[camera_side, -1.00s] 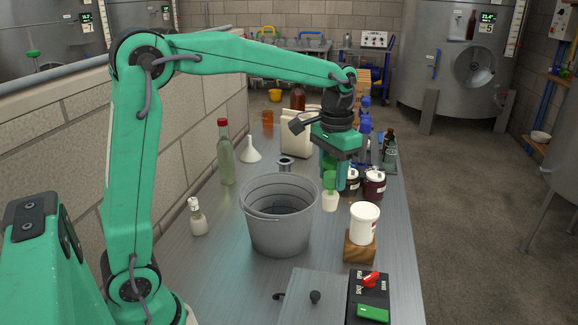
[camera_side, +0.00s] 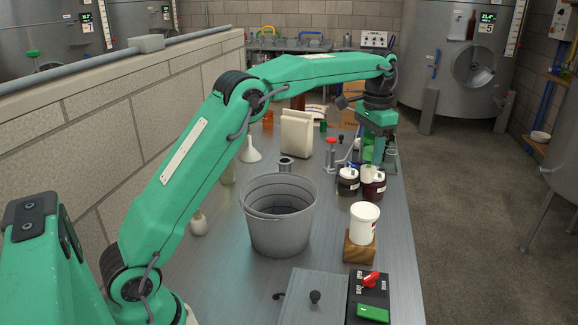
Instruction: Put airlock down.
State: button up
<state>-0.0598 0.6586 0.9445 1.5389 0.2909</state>
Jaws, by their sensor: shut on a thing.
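My gripper (camera_side: 374,157) is at the right side of the bench, pointing down, above and behind two dark jars. It is shut on the airlock (camera_side: 368,172), a small pale piece whose upper part is mostly hidden by the fingers. The airlock overlaps the top of the right jar (camera_side: 374,188) in the picture; I cannot tell whether it touches it.
The left jar (camera_side: 347,187) stands beside the right one. A grey bucket (camera_side: 279,238) stands mid-bench. A white tub (camera_side: 364,223) sits on a wooden block (camera_side: 359,250). A white funnel (camera_side: 250,152), beige canister (camera_side: 296,134) and red-topped tool (camera_side: 330,152) stand further back.

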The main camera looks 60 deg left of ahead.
aim_at(374, 167)
jog(key=shift+m, duration=0.5)
jog(key=shift+w+a+f, duration=0.25)
jog(key=shift+w+f, duration=0.4)
jog(key=shift+f, duration=2.55)
jog(key=shift+w+a+f, duration=0.3)
jog(key=shift+w+f, duration=0.35)
jog(key=shift+f, duration=2.5)
jog(key=shift+w+a+f, duration=0.25)
jog(key=shift+w+f, duration=0.4)
jog(key=shift+f, duration=2.55)
jog(key=shift+f, duration=0.2)
jog(key=o, duration=1.1)
jog(key=shift+r, duration=0.15)
notch_tip(374, 167, up, 12)
jog(key=shift+f, duration=0.1)
jog(key=shift+r, duration=0.2)
